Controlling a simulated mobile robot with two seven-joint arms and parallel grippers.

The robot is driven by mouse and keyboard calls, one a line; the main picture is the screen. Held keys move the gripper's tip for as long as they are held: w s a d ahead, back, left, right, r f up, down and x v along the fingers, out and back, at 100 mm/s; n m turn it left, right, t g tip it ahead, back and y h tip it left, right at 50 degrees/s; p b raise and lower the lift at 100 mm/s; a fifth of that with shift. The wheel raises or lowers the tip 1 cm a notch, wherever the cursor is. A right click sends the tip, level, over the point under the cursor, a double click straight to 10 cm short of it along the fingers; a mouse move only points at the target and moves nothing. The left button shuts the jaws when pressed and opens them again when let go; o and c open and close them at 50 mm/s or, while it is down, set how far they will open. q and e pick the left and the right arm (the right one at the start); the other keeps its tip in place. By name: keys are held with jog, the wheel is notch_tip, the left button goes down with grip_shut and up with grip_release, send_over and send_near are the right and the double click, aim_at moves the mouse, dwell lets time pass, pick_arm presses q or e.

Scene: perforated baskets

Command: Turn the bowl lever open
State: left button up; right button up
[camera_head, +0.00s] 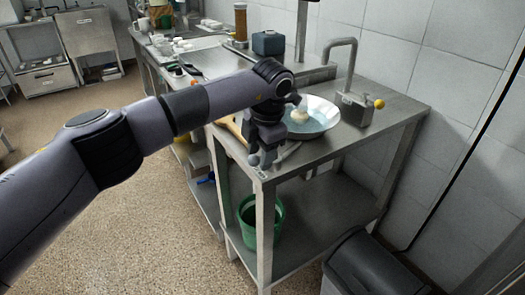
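A wide pale metal bowl (322,116) sits on the steel table, with a small whitish round thing (299,116) in it. Behind it to the right stands a grey tap-like fixture (356,109) with a bent pipe (350,58) and a yellow ball (379,104) at its side, which looks like the lever's knob. My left gripper (262,160) points down at the table's near edge, left of the bowl and well away from the yellow ball. Its fingers are small and dark, and their gap is unclear. My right gripper is not in view.
The steel table (395,121) has a lower shelf with a green bucket (262,219) under the bowl. A dark bin (368,265) stands at the front right. The tiled wall closes off the back. A blue-grey box (268,43) and a tall jar (241,23) stand farther back.

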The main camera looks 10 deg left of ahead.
pick_arm(q)
jog(key=shift+d+r, duration=0.15)
jog(key=shift+d, duration=0.1)
notch_tip(320, 180, up, 7)
jog(key=shift+s+d, duration=0.35)
jog(key=shift+s, duration=0.1)
